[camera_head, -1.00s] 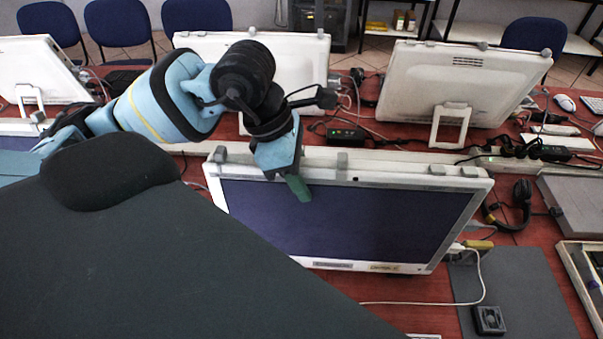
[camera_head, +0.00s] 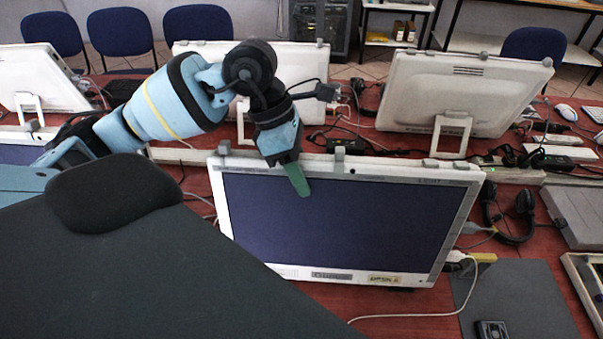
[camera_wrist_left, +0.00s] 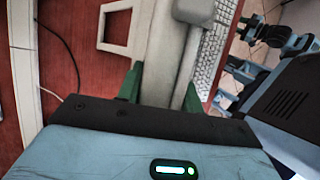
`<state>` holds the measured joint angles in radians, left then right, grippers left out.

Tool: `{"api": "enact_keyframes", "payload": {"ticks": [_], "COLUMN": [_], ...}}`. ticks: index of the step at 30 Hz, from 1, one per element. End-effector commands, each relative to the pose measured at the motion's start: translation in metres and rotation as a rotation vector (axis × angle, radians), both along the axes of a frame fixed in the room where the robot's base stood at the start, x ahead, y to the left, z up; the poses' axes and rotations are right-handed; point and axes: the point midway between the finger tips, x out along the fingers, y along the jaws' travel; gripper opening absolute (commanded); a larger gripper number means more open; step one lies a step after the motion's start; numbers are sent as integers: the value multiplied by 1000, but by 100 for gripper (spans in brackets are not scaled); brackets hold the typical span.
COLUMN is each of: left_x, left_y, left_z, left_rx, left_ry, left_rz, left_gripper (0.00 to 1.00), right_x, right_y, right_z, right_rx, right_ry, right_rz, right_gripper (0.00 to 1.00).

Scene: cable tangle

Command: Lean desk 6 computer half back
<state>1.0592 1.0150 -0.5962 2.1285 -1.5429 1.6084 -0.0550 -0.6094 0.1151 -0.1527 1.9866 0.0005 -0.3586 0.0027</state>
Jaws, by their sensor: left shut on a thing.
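The desk 6 computer (camera_head: 345,215) is a white-framed all-in-one with a dark screen, on the red desk in the head view. A yellowish label sits on its lower right bezel. Its screen faces me and tilts somewhat back. My left gripper (camera_head: 297,178) reaches in from the left and is shut on its top edge, left of the middle. One green finger lies over the screen front; the other is hidden behind. In the left wrist view the green fingers (camera_wrist_left: 161,92) stand either side of the white casing (camera_wrist_left: 158,60). My right gripper is not in view.
Two white computers (camera_head: 460,92) stand behind, seen from the back, with cables and a power strip between. A headset (camera_head: 510,218) and a dark mat (camera_head: 520,300) lie to the right. A dark panel fills the lower left.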

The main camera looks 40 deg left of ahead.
Motion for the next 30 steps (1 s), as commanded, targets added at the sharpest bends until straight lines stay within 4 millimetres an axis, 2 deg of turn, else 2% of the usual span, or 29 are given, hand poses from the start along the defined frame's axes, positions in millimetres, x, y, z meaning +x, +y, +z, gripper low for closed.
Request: {"api": "enact_keyframes", "payload": {"ticks": [3, 4, 8, 19, 30], "left_x": [0, 0, 0, 0, -1], "left_y": [-1, -1, -1, 2, 25], "left_z": [0, 0, 0, 5, 53], "left_rx": [-2, -3, -1, 0, -1], "left_ry": [-1, -1, -2, -3, -5], "left_rz": [1, 2, 1, 2, 3], "left_gripper": [0, 40, 57, 58, 58], "right_x": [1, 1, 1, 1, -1], "right_y": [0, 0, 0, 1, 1], "right_z": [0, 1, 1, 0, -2], "right_rx": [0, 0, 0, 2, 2], "right_ry": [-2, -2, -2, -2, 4], "right_rz": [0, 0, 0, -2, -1], "right_gripper": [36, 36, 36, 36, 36]}}
